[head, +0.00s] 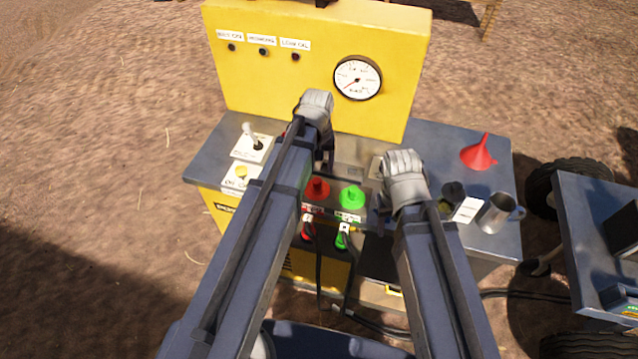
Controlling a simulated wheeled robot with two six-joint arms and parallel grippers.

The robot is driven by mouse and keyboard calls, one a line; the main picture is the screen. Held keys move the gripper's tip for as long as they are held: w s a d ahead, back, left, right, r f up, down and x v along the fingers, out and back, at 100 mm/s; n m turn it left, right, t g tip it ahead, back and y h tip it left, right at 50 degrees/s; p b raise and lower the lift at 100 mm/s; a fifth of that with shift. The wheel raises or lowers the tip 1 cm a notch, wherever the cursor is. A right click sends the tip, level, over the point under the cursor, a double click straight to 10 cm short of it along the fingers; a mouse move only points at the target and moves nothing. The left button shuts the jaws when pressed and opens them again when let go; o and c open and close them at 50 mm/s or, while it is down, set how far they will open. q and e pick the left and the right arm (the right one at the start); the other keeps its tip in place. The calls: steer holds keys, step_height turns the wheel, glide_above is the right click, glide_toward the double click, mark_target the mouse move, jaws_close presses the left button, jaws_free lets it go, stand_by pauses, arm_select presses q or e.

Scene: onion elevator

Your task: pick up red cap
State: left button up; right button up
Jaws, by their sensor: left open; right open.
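A red cap (317,189) sits on the front part of the grey bench top, left of a matching green cap (352,197). My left gripper (325,160) is above the bench behind the red cap, close to the yellow panel; its fingers are mostly hidden by my arm. My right gripper (384,205) is to the right of the green cap, over the bench. Both grippers are open and I see nothing held in them. Whether either touches the bench is not clear.
A yellow panel (300,85) with a gauge (357,78) rises behind. A red funnel (479,152), metal mug (496,212) and dark cup (452,192) stand right. A lever (252,137) and yellow button (242,172) are left. Red (308,230) and green plugs (343,238) hang in front.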

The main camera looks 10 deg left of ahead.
mark_target(317, 180)
arm_select(q)
steer(key=shift+a+f+b, duration=0.2)
steer(key=shift+f+b, duration=3.35)
steer(key=shift+f, duration=0.25)
steer(key=shift+r, duration=0.1)
steer(key=shift+c, duration=0.4)
jaws_close()
